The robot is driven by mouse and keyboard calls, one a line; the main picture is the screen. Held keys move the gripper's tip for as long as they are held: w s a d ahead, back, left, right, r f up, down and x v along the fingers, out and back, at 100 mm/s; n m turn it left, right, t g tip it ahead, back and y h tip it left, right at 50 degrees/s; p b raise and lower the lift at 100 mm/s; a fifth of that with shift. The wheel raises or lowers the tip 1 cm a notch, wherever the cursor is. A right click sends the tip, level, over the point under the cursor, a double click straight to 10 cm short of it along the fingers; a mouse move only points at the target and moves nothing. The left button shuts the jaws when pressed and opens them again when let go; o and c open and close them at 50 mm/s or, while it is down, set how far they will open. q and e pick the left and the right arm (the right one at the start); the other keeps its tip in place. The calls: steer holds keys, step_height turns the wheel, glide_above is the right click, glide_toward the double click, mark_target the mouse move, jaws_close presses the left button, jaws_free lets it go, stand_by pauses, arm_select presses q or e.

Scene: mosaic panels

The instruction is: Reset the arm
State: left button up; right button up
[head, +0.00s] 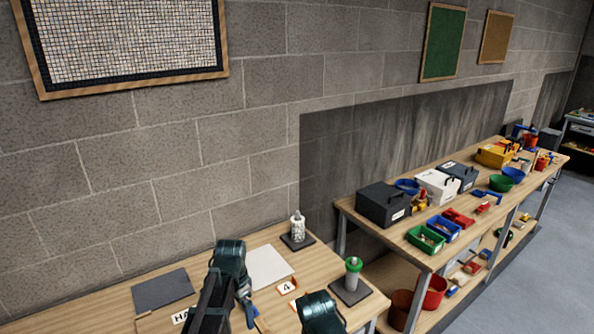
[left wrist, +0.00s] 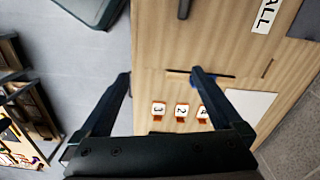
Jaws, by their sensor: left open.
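My left gripper (left wrist: 161,73) shows in the left wrist view with its two fingers spread wide and nothing between them. It is above the wooden table (left wrist: 160,40); its height over the top is hard to judge. In the head view my dark arm parts stand over the front of this table, and the fingertips cannot be made out there.
Number cards (left wrist: 180,111), a white sheet (head: 268,266) and a dark mat (head: 162,290) lie on the table. A white bottle (head: 297,226) and a green-topped bottle (head: 353,273) stand on dark pads. A bench (head: 400,241) with boxes and bins is at right.

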arm_select(q)
steer(key=s+d+f+n+b, duration=0.1)
steer(key=s+d+f+b, duration=0.2)
steer(key=s+f+b, duration=0.3)
steer(key=s+d+f+n+b, duration=0.2)
steer(key=s+d+f+b, duration=0.1)
steer(key=s+f+b, duration=0.2)
steer(key=s+d+f+n+y+b, duration=0.1)
steer(key=s+d+f+n+b, duration=0.1)
steer(key=s+d+f+b, duration=0.2)
step_height(320, 180, down, 4)
steer(key=s+b, duration=0.2)
steer(key=b, duration=0.2)
steer(key=shift+s, duration=0.3)
arm_select(e)
step_height(320, 180, down, 19)
steer(key=shift+s, duration=0.25)
